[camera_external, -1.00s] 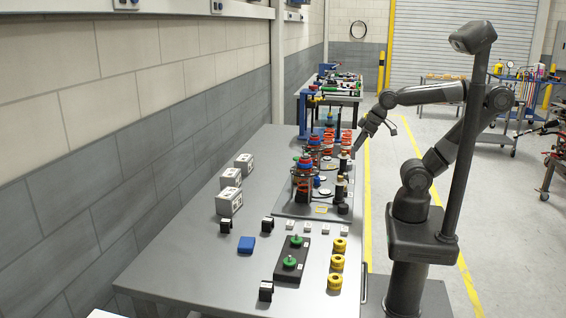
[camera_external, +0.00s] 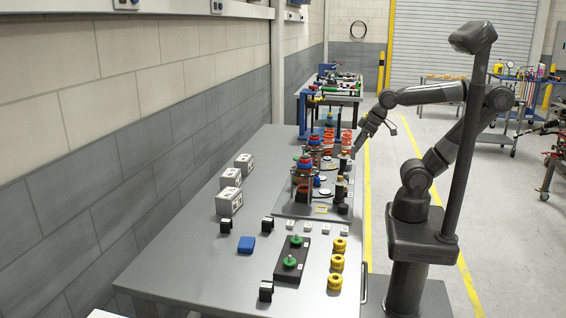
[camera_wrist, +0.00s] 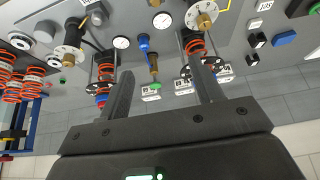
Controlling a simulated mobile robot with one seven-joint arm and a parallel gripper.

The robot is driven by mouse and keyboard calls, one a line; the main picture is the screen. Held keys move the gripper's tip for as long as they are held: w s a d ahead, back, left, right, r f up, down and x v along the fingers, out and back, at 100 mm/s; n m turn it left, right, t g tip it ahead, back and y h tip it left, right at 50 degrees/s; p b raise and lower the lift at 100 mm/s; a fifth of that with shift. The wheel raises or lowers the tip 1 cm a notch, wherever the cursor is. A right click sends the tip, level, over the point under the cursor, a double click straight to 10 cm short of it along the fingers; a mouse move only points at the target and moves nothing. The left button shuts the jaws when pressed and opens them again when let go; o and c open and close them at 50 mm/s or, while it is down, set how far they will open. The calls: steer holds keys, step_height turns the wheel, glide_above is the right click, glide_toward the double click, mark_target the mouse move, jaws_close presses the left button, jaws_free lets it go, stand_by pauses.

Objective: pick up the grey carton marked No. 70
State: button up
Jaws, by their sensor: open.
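Three pale grey cartons with printed labels stand in a row on the table's wall side: the near carton (camera_external: 229,201), the middle carton (camera_external: 231,177) and the far carton (camera_external: 244,161). Their numbers are too small to read, so I cannot tell which is No. 70. In the wrist view, small labelled boxes beyond my fingers look like the same cartons (camera_wrist: 150,93). My gripper (camera_external: 361,142) is above the opposite side of the table, well apart from the cartons. In the wrist view my gripper (camera_wrist: 162,78) has its two fingers spread, with nothing held between them.
A fixture plate (camera_external: 287,208) with coil springs and posts stands between my gripper and the cartons. A blue block (camera_external: 246,244), black clamps, a black board (camera_external: 292,262) with green knobs and yellow rings (camera_external: 337,262) lie nearer. Table around the cartons is clear; the wall runs behind.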

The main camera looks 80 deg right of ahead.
steer(key=o, duration=0.6)
steer(key=shift+c, duration=0.2)
steer(key=w+a+r+n+g, duration=0.1)
steer(key=w+a+r+n, duration=0.25)
steer(key=w, duration=0.65)
steer(key=n+g+y, duration=0.4)
steer(key=n, duration=0.9)
glide_above(231, 191)
steer(key=s+d, duration=0.1)
steer(key=d, duration=0.2)
steer(key=f, duration=1.3)
steer(key=shift+a, duration=0.2)
steer(key=shift+w+a+f+y, duration=0.2)
steer(key=shift+w+f+y, duration=0.15)
steer(key=shift+f, duration=0.25)
steer(key=x, duration=0.5)
steer(key=shift+f, duration=0.1)
steer(key=shift+a+x, duration=0.25)
steer(key=shift+x, duration=2.4)
